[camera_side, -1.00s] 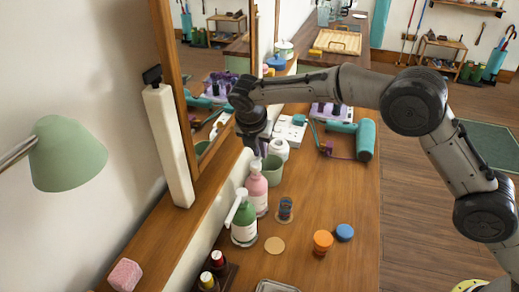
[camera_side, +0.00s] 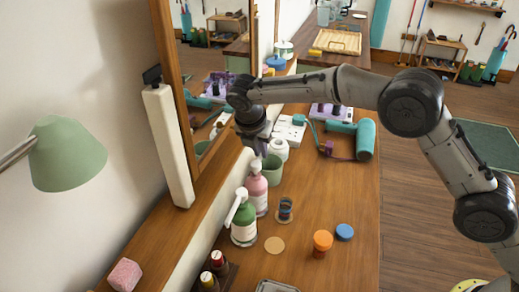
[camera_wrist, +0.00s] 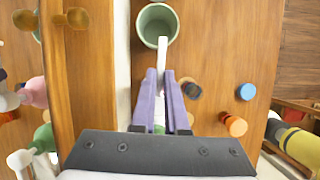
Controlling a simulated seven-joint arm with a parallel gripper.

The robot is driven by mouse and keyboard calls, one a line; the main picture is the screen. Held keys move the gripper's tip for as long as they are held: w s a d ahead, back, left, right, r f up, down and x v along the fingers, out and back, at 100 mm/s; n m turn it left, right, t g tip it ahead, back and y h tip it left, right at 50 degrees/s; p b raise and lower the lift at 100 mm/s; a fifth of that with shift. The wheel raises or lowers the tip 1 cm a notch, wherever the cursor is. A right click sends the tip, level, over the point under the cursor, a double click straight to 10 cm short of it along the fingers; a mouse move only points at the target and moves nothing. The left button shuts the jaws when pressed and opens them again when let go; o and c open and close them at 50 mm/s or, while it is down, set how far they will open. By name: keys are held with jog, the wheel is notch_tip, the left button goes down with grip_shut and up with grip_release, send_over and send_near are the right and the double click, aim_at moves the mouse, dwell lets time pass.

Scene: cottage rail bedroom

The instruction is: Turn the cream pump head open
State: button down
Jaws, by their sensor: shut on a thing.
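The pink pump bottle (camera_side: 257,190) stands upright on the wooden counter, between a green cup and a green bottle. My gripper (camera_side: 258,153) is directly above it and hides most of its white pump head. In the wrist view, the purple fingers of my gripper (camera_wrist: 164,80) are closed about the white pump head (camera_wrist: 162,52). Its long white spout points towards the green cup (camera_wrist: 157,25). The pink bottle's body is hidden below the fingers there, except as a reflection at the left. The green bottle (camera_side: 244,225) with a white pump stands just in front.
A small dark round item (camera_side: 285,209), an orange-capped jar (camera_side: 322,242), a blue cap (camera_side: 344,232) and a tan disc (camera_side: 274,244) lie to the right. The mirror ledge (camera_side: 170,235) is at left. A teal hair dryer (camera_side: 364,139) lies behind.

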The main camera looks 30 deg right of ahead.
jog(key=shift+s+a+r+m+g, duration=0.1)
jog(key=shift+s+m+g, duration=0.75)
jog(key=shift+m, duration=2)
jog(key=shift+s+d+f+m+g, duration=0.1)
jog(key=shift+s+m+g, duration=0.8)
jog(key=shift+m, duration=2)
jog(key=shift+s+a+r+m+g, duration=0.1)
jog(key=shift+s+m+g, duration=0.3)
jog(key=shift+m+g, duration=1.65)
jog(key=shift+m+t, duration=0.8)
jog(key=shift+m, duration=0.1)
jog(key=c, duration=0.9)
grip_release()
